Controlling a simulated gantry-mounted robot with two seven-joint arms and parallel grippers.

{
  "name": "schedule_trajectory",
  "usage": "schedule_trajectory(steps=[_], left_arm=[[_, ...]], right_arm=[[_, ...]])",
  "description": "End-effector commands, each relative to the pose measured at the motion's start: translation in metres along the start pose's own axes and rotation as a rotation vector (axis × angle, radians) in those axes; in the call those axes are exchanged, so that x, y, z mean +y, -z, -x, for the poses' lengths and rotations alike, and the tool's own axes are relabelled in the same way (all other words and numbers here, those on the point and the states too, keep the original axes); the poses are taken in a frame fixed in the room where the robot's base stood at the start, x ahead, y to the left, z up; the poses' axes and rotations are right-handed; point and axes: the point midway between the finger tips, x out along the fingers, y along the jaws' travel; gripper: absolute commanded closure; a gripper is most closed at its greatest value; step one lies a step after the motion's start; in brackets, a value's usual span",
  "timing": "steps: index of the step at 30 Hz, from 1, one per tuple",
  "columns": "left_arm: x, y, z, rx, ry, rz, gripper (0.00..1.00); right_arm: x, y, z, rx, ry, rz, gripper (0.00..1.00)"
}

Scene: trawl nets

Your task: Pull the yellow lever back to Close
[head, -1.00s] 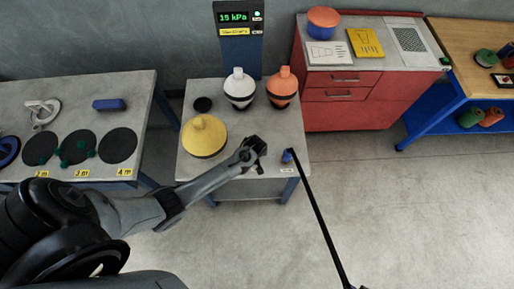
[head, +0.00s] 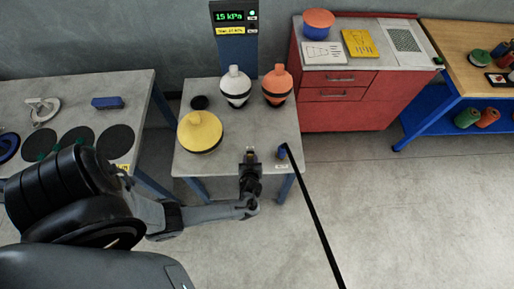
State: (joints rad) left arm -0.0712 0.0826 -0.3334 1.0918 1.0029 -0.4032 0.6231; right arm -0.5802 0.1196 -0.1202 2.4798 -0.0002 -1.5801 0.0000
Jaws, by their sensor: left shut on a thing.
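My left gripper (head: 250,156) is at the front edge of the small grey table, pointing away from me. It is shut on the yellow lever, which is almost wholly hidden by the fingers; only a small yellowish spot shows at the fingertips. I cannot read a Close mark or tell the lever's angle. A small blue fitting (head: 282,153) with a white label below it stands just right of the gripper, apart from it. My right gripper is not in view.
On the small table (head: 228,135) stand a yellow domed vessel (head: 200,131), a white one (head: 235,87) and an orange one (head: 277,86). A display (head: 233,17) behind reads 15 kPa. A long black rod (head: 315,215) runs from the blue fitting to the bottom. The floor at right is clear.

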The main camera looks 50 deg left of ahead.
Motion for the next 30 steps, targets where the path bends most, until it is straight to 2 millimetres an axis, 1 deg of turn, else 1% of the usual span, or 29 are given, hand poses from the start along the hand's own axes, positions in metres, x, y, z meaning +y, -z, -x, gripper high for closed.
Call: schedule_trajectory(steps=[4, 13, 14, 18, 19, 27, 30], left_arm=[[-0.0038, -0.0012, -0.0008, 0.010, 0.005, 0.005, 1.00], [-0.0044, -0.0014, -0.0011, 0.010, 0.006, 0.004, 1.00], [-0.0044, -0.0014, -0.0012, 0.010, 0.006, 0.004, 0.63], [-0.0043, -0.0013, -0.0012, 0.010, 0.006, 0.004, 0.41], [-0.0043, -0.0012, -0.0012, 0.010, 0.006, 0.004, 0.38], [-0.0040, -0.0008, -0.0007, 0.010, 0.006, 0.004, 0.38], [-0.0037, -0.0009, 0.0028, 0.010, 0.005, 0.005, 0.38]], right_arm=[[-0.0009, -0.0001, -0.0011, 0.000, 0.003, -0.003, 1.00], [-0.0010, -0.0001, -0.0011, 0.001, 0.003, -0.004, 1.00], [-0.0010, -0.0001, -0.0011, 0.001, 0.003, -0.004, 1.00], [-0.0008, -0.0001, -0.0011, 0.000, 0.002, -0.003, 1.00], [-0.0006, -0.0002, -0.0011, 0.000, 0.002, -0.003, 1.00], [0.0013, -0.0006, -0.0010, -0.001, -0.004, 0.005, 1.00], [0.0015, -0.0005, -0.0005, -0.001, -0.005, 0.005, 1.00]])
